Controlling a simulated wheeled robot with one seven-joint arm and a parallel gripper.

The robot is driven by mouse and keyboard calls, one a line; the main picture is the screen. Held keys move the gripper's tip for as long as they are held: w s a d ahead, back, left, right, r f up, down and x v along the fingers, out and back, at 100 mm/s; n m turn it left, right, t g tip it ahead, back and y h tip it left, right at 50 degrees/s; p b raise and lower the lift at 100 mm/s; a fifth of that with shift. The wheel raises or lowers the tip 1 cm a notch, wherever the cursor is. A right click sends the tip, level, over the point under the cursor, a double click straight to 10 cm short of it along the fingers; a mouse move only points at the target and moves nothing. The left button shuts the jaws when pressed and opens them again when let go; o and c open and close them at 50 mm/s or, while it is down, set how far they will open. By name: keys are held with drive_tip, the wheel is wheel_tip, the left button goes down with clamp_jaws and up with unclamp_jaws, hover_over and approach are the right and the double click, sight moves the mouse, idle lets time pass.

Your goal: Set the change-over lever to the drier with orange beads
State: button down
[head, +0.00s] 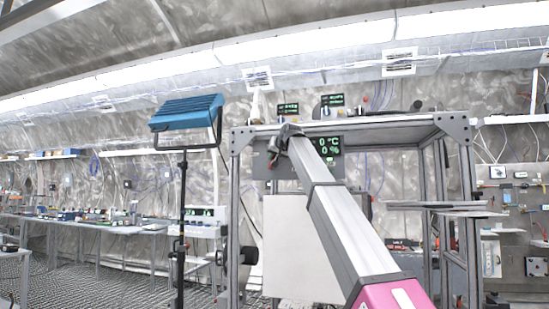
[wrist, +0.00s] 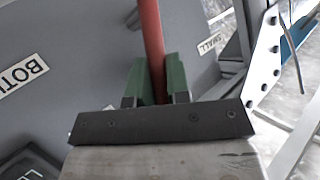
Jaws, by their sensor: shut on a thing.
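In the wrist view my gripper (wrist: 160,82) has its two green fingers closed around a red rod (wrist: 151,35), which looks like the change-over lever's handle. The rod runs up out of the top of the picture. Behind it is a grey panel (wrist: 85,55) with a label reading "BOTH" or similar, partly cut off, at the left, and a label reading "SMALL" (wrist: 209,45) at the right. Another label at lower left is cut off. In the head view my gripper (head: 283,140) is at the grey panel under the frame's top, and the lever is hidden there. No orange beads are visible.
A blue lamp (head: 187,113) on a black stand is at the left. Benches (head: 100,228) with small items line the left wall. A grey shelf (head: 440,207) is at the right.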

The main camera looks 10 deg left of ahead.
drive_tip(key=a+n+h, duration=0.1)
drive_tip(key=a+g+h, duration=0.1)
drive_tip(key=shift+w+r+n+h, duration=0.15)
drive_tip(key=shift+r+n+h, duration=0.1)
drive_tip(key=shift+n+h, duration=0.15)
drive_tip(key=h, duration=0.1)
drive_tip(key=a+n+h, duration=0.2)
drive_tip(key=shift+a+f+g, duration=0.15)
drive_tip(key=shift+f+g, duration=0.1)
drive_tip(key=shift+g, duration=0.15)
drive_tip(key=h, duration=0.1)
drive_tip(key=a+f+n+h, duration=0.1)
drive_tip(key=h, duration=0.1)
drive_tip(key=shift+w+a, duration=0.1)
drive_tip(key=shift+a, duration=0.05)
drive_tip(key=shift+a+f+n+h, duration=0.35)
drive_tip(key=shift+n+h, duration=0.25)
drive_tip(key=shift+h, duration=0.3)
drive_tip(key=shift+f, duration=0.1)
drive_tip(key=c, duration=1.4)
unclamp_jaws()
